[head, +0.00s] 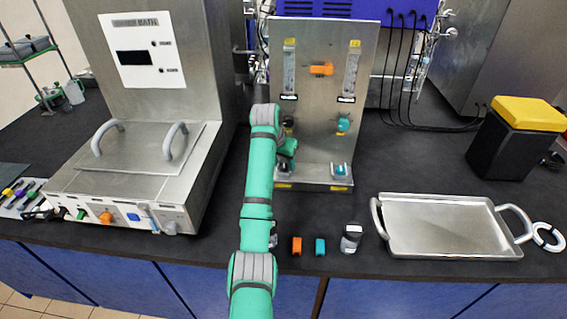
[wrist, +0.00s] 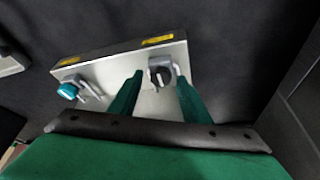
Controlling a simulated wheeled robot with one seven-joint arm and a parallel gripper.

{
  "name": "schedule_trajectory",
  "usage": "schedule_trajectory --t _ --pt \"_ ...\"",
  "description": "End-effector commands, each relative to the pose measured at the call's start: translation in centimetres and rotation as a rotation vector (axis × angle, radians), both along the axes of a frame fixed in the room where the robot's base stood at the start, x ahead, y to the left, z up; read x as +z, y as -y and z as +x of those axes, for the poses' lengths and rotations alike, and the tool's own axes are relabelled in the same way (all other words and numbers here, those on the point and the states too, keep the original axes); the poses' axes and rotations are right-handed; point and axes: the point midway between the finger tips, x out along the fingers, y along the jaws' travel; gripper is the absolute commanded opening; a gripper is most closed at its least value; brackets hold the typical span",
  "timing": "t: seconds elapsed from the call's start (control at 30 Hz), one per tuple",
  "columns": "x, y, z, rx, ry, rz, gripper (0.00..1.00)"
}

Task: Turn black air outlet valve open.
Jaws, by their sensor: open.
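A black valve knob (wrist: 158,73) with a grey fitting sits on the metal base ledge near a yellow label in the wrist view. My gripper (wrist: 160,78) is open, with its two green fingers on either side of this knob. I cannot tell whether the fingers touch it. In the head view my gripper (head: 286,158) is low at the left of the upright metal panel (head: 318,110), and it and my arm largely hide the black valve there. The label's words are too small to read.
A teal valve (head: 340,170) is on the same ledge to the right, and it also shows in the wrist view (wrist: 68,91). Another teal knob (head: 343,124) and an orange valve (head: 320,69) are higher up. A metal tray (head: 450,225) lies right; a water bath (head: 140,160) stands left.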

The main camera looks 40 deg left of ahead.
Motion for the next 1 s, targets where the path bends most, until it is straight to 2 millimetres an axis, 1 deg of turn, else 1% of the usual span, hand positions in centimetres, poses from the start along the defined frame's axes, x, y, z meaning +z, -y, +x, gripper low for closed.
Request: schedule_trajectory --t 0.27,0.3,0.37,0.4,0.43,0.77,1.0 --pt "-0.10 -0.04 0.04 0.000 0.000 0.000 0.43" --pt "-0.10 0.10 0.09 -0.001 0.000 0.000 0.34" --pt "-0.09 0.14 0.12 -0.002 0.000 0.000 0.19" --pt "-0.09 0.14 0.12 -0.002 0.000 0.000 0.10" --pt "-0.09 0.13 0.11 -0.002 0.000 0.001 0.03" --pt "-0.05 0.23 0.20 0.027 0.001 0.001 0.02" --pt "0.01 0.40 0.29 0.150 0.004 0.001 0.02"
